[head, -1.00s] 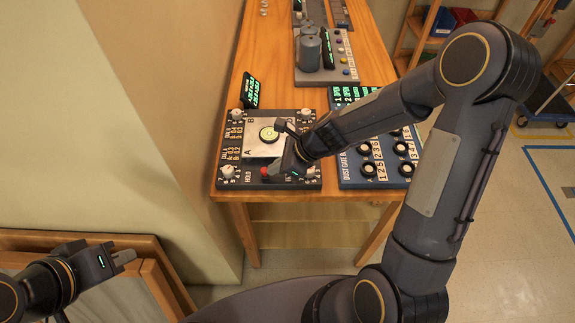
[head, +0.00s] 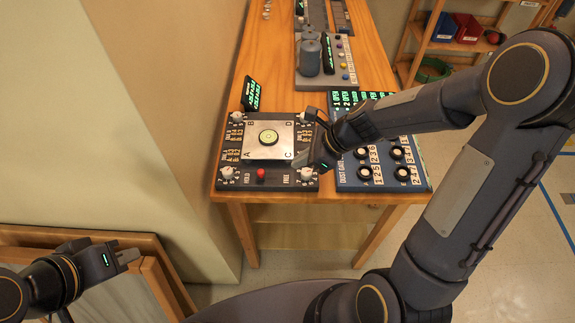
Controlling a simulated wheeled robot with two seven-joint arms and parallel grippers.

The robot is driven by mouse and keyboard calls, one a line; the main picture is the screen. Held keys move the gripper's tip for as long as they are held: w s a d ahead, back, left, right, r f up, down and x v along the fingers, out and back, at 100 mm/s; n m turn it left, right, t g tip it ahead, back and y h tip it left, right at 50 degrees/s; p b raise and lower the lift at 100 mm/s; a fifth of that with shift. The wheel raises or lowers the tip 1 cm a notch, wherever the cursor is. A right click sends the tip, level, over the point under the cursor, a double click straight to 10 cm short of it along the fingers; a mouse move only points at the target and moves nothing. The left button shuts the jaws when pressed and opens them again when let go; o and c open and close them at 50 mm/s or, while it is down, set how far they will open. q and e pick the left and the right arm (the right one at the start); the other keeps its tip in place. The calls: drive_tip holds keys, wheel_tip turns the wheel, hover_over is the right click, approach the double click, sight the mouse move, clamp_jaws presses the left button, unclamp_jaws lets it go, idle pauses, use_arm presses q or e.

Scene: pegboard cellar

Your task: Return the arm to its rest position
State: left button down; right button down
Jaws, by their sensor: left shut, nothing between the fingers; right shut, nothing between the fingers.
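My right arm reaches in from the right over the wooden table. Its gripper (head: 299,164) is shut and empty, at the lower right corner of the levelling panel (head: 240,183). The panel has a silver plate with a round green bubble level, white corner knobs and a red button (head: 261,174). My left gripper (head: 128,257) is shut and empty at the lower left, beside a wooden frame and away from the table.
The dust gate panel (head: 350,185) with black knobs lies right of the levelling panel, partly under my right arm. Behind stand grey cylinders (head: 310,55) on a board and a small green display (head: 251,94). A wall is close on the left; a shelf (head: 455,47) stands at the right.

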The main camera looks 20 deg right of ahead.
drive_tip(key=v, duration=0.3)
drive_tip(key=shift+s+d+r, duration=0.2)
drive_tip(key=shift+d, duration=0.1)
drive_tip(key=s+d+r+n+t+h, duration=0.1)
drive_tip(key=s+r+n, duration=0.3)
drive_tip(key=s+n, duration=0.5)
drive_tip(key=s+d+r+n+t+h, duration=0.1)
drive_tip(key=s+d+r+n+h, duration=0.1)
drive_tip(key=s+r+n, duration=0.3)
drive_tip(key=shift+s+n, duration=2.35)
drive_tip(key=shift+n, duration=1.25)
